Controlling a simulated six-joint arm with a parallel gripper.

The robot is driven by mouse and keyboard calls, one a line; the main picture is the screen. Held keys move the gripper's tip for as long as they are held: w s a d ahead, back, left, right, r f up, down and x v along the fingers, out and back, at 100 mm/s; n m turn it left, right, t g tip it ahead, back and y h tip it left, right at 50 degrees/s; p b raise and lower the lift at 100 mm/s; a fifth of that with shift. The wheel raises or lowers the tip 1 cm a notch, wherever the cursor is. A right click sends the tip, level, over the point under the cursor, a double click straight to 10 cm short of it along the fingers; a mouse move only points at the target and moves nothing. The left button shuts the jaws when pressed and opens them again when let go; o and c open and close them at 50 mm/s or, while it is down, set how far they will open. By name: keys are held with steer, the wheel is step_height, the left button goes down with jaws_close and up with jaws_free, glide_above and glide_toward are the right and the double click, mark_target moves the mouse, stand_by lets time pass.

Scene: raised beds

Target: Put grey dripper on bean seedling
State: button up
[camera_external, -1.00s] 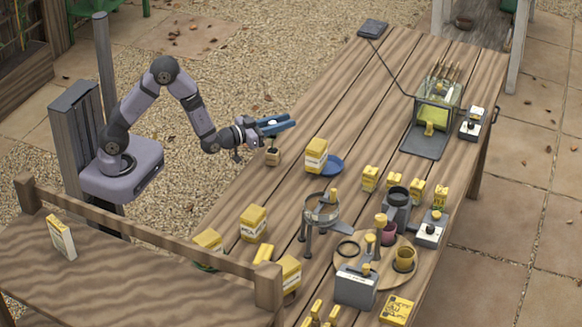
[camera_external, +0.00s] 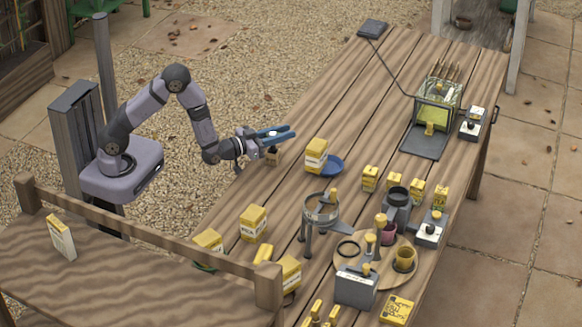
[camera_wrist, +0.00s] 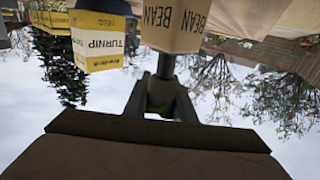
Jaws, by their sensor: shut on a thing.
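My gripper (camera_external: 274,133), with blue fingers, is shut on a small grey piece that I take to be the grey dripper (camera_wrist: 163,95). In the wrist view, its dark stem points to the block marked BEAN (camera_wrist: 175,22), and the picture is upside down. The stem's tip meets or overlaps the block's edge; I cannot tell whether it touches. In the external view, the small tan pot (camera_external: 272,158) stands at the table's near-left edge, just under the fingers. The fingers hide most of the dripper there. I cannot make out seedling leaves.
The wrist view shows a TURNIP packet (camera_wrist: 97,45). A ring stand (camera_external: 321,210) and several packets are farther forward.

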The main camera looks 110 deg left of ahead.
steer(key=o, duration=1)
steer(key=shift+f, duration=0.1)
steer(key=p+v, duration=0.1)
steer(key=v, duration=0.3)
steer(key=p+v, duration=0.2)
steer(key=v, duration=0.2)
steer(key=p+v, duration=0.2)
steer(key=v, duration=0.2)
steer(key=shift+w+r, duration=0.1)
steer(key=shift+r, duration=0.2)
steer(key=shift+f, duration=0.1)
